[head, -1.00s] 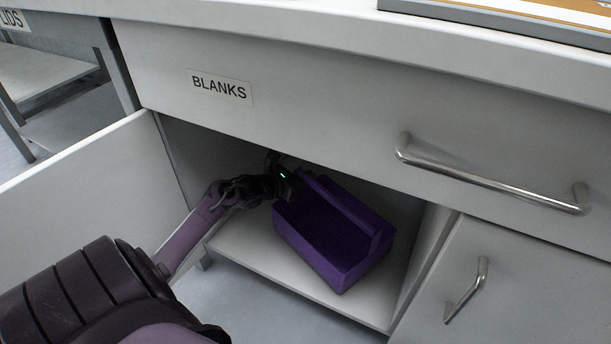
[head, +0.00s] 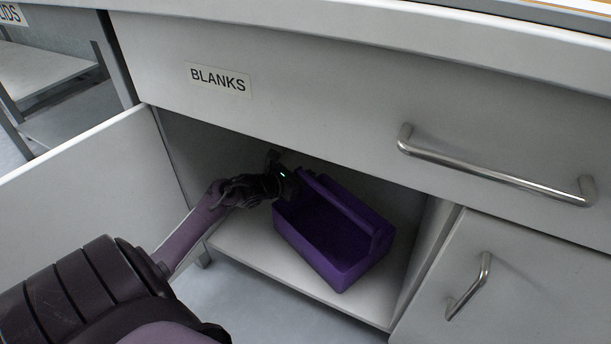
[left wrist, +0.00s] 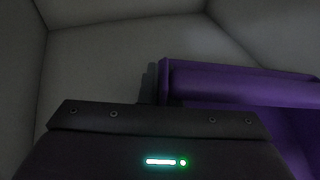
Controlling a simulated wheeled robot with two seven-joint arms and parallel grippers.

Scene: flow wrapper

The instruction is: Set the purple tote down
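The purple tote (head: 318,260) is inside the open cabinet under the BLANKS drawer, upright and turned at an angle, with a bar handle along its top. It looks empty. Its base is at the cabinet floor (head: 258,257), but I cannot tell whether it touches. My left gripper (head: 290,184) is at the tote's back left, close against the handle end. Its fingertips are hidden, so its grip does not show. In the left wrist view the tote's purple edge (left wrist: 240,84) lies just beyond the gripper, to the right. My right gripper is out of view.
The white cabinet door (head: 95,195) stands open on the left. The BLANKS drawer (head: 300,105) is shut above the opening. A closed door with a handle (head: 468,286) is at the right. Bare cabinet floor shows left of the tote.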

